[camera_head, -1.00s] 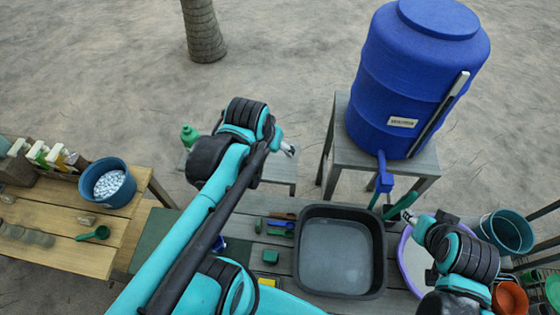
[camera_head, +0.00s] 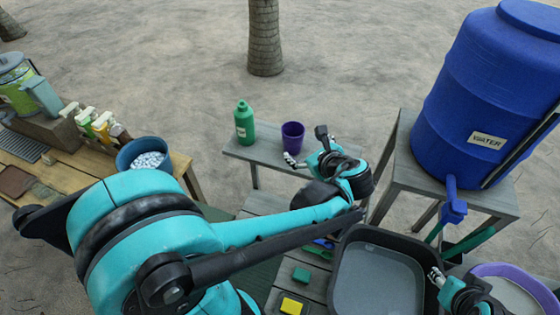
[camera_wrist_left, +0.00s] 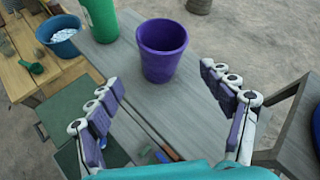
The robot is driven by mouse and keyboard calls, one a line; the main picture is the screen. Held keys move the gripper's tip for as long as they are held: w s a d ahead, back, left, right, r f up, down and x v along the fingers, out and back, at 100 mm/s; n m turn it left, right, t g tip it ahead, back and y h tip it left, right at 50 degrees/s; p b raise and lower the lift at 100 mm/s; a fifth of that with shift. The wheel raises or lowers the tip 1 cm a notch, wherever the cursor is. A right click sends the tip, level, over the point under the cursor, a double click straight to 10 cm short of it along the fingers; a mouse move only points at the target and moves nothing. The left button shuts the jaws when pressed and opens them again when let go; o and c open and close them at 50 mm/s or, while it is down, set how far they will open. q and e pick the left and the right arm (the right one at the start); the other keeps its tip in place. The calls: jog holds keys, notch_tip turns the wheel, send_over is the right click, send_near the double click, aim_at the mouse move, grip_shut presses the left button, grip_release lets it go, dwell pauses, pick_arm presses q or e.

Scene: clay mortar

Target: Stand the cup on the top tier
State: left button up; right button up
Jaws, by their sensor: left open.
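A purple cup (camera_head: 292,136) stands upright on a raised grey plank shelf (camera_head: 262,152) at the back of the work area. The cup also shows in the left wrist view (camera_wrist_left: 162,52), top centre. My left gripper (camera_head: 305,146) is open and empty, just in front and to the right of the cup. In the left wrist view its two fingers (camera_wrist_left: 160,80) are spread wide, with the cup beyond them and apart from both. My right gripper (camera_head: 436,274) is at the right side of the black tub; its fingers are too small to read.
A green bottle (camera_head: 244,122) stands left of the cup on the shelf. A blue bucket of pale pieces (camera_head: 143,150) is on the wooden table. The black tub (camera_head: 336,280) is in front, with a blue water barrel (camera_head: 480,90) on a stand at right.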

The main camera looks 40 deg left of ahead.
aim_at(293, 138)
pick_arm(q)
jog(key=shift+w+a+f+m+y+b, duration=0.15)
jog(key=shift+w+f+m+y+b, duration=0.15)
jog(key=shift+m, duration=0.3)
jog(key=shift+w+a+f+m+y+b, duration=0.15)
jog(key=shift+f+m+y+b, duration=0.1)
jog(key=shift+f+m+y, duration=0.25)
jog(key=shift+w+a+r+m, duration=0.1)
jog(key=shift+a+m, duration=0.15)
jog(key=shift+m, duration=0.05)
jog(key=x, duration=0.7)
jog(key=shift+w+a, duration=0.1)
jog(key=shift+w, duration=0.1)
pick_arm(e)
jog(key=f, duration=0.2)
jog(key=shift+s+a+f, duration=0.25)
jog(key=shift+a+f, duration=0.05)
jog(key=shift+f, duration=0.1)
pick_arm(q)
jog(key=shift+c, duration=0.4)
jog(key=shift+s, duration=0.1)
jog(key=c, duration=1.3)
